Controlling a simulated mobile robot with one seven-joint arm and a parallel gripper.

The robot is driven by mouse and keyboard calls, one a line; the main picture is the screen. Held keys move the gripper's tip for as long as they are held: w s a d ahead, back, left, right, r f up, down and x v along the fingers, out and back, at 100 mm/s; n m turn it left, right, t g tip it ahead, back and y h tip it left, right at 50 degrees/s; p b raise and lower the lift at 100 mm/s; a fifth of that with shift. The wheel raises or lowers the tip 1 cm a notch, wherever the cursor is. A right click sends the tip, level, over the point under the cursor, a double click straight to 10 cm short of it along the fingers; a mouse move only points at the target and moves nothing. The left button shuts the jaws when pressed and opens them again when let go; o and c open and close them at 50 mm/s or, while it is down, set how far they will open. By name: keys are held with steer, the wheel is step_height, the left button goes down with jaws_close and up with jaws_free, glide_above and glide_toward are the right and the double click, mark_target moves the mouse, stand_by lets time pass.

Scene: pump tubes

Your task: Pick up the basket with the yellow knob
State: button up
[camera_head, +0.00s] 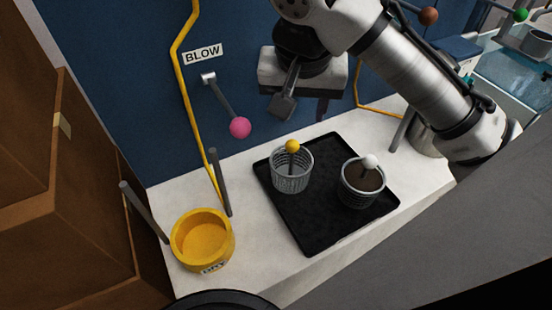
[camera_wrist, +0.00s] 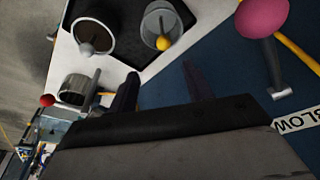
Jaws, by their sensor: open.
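The basket with the yellow knob (camera_head: 291,181) is a grey mesh basket standing upright on the left part of a black tray (camera_head: 318,233). Its yellow knob (camera_head: 292,146) sits on a stem rising from its middle. The basket also shows in the wrist view (camera_wrist: 158,22), at the top, with the yellow knob (camera_wrist: 163,43) towards its lower edge. My gripper (camera_head: 303,106) is above and behind the basket, near the blue wall. In the wrist view its two dark fingers (camera_wrist: 160,88) stand wide apart with nothing between them.
A second basket (camera_head: 362,187) with a white knob and dark contents stands on the tray's right part. A yellow round holder (camera_head: 203,240) stands at the left, with grey posts nearby. A pink-knobbed lever (camera_head: 240,128) sticks out under the BLOW label (camera_head: 203,54).

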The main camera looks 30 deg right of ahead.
mark_target(292, 145)
steer(key=x, duration=0.8)
steer(key=shift+a+x, duration=0.2)
steer(key=shift+x, duration=1.1)
steer(key=shift+a+x, duration=0.2)
steer(key=shift+x, duration=1.1)
steer(key=shift+c, duration=0.4)
jaws_close()
